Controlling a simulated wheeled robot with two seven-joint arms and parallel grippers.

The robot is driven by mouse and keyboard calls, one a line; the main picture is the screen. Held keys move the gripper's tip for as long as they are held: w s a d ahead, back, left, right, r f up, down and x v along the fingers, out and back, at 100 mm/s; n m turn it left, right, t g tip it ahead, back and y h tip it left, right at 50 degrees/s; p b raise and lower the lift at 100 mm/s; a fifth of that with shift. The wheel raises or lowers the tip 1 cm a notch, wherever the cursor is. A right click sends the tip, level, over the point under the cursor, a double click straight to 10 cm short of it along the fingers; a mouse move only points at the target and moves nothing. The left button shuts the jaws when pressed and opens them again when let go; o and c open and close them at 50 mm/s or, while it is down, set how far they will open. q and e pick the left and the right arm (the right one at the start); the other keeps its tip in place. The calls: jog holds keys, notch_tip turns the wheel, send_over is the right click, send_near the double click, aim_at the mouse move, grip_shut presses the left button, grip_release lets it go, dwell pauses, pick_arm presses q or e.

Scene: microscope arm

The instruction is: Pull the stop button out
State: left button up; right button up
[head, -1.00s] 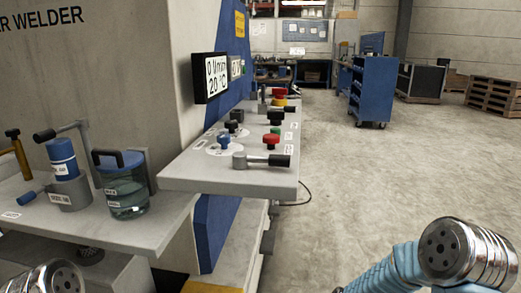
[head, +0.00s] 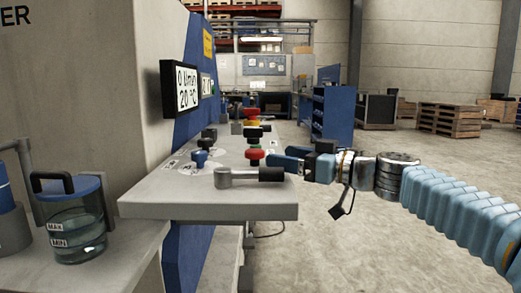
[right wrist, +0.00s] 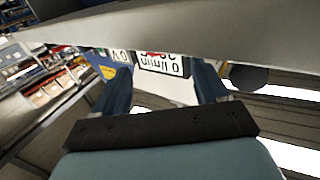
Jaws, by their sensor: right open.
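The stop button looks to be the red mushroom cap (head: 250,112) on a yellow base, near the far end of the grey control shelf (head: 200,205). Control knobs in front of it partly crowd the view. My right gripper (head: 279,157) reaches in from the right at the shelf's right edge, its blue fingers pointing left, close to a nearer red knob (head: 254,153). I cannot tell whether they touch. In the right wrist view the fingers (right wrist: 161,85) are apart with nothing held between them. My left gripper is out of view.
A grey lever with a black grip (head: 270,174) lies at the shelf's near edge. A blue knob (head: 200,157) and black knobs stand on the shelf. The display (head: 181,88) hangs left. A lidded jar (head: 76,222) stands front left.

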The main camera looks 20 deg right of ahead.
aim_at(263, 153)
jog(key=p+x, duration=0.1)
jog(key=x, duration=0.6)
jog(key=shift+s, duration=0.1)
jog(key=shift+c, duration=0.5)
